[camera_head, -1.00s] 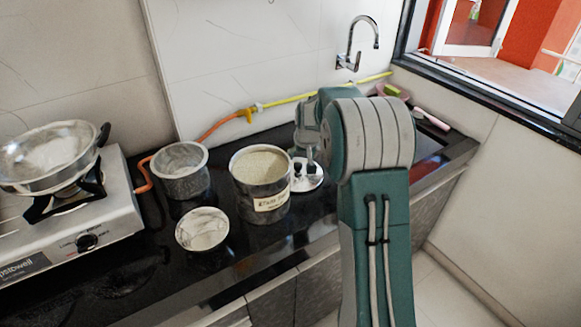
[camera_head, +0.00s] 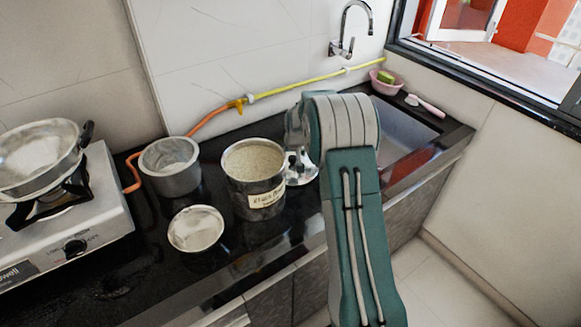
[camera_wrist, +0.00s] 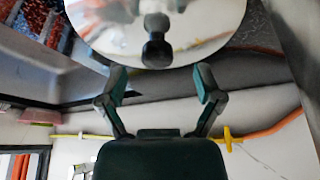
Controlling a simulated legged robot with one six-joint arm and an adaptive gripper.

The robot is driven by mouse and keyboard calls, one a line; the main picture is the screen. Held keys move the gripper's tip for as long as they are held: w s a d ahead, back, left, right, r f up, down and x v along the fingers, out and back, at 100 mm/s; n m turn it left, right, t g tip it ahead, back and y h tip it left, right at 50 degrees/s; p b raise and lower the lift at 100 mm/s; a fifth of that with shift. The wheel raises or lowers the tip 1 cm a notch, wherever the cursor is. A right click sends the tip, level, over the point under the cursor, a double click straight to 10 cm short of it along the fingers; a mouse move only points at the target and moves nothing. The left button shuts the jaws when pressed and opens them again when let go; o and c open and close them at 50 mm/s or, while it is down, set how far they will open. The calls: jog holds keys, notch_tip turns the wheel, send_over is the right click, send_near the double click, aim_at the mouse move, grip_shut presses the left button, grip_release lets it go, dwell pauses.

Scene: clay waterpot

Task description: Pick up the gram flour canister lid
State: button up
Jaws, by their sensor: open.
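The lid (camera_head: 308,174) is a shiny metal disc on the dark counter, just right of the open canister (camera_head: 257,197). The canister is full of pale flour and has a paper label. In the wrist view the lid (camera_wrist: 205,38) fills the top, with a black knob (camera_wrist: 157,50) facing me. My gripper (camera_wrist: 160,78) is open, its two fingers apart on either side below the knob in the picture. No contact with the knob shows. In the head view my arm hides part of the lid and most of the gripper.
A metal bowl (camera_head: 196,229) and a grey pot (camera_head: 170,168) stand left of the canister. A stove (camera_head: 75,215) with a pan (camera_head: 42,160) is at far left. A sink (camera_head: 408,135) lies right of my arm. A yellow-orange hose (camera_head: 290,90) runs along the wall.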

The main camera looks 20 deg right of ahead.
aim_at(293, 158)
jog(key=x, duration=0.3)
jog(key=shift+d, duration=0.3)
jog(key=shift+s+a, duration=0.1)
jog(key=shift+a, duration=0.25)
jog(key=shift+c, duration=1.3)
grip_shut()
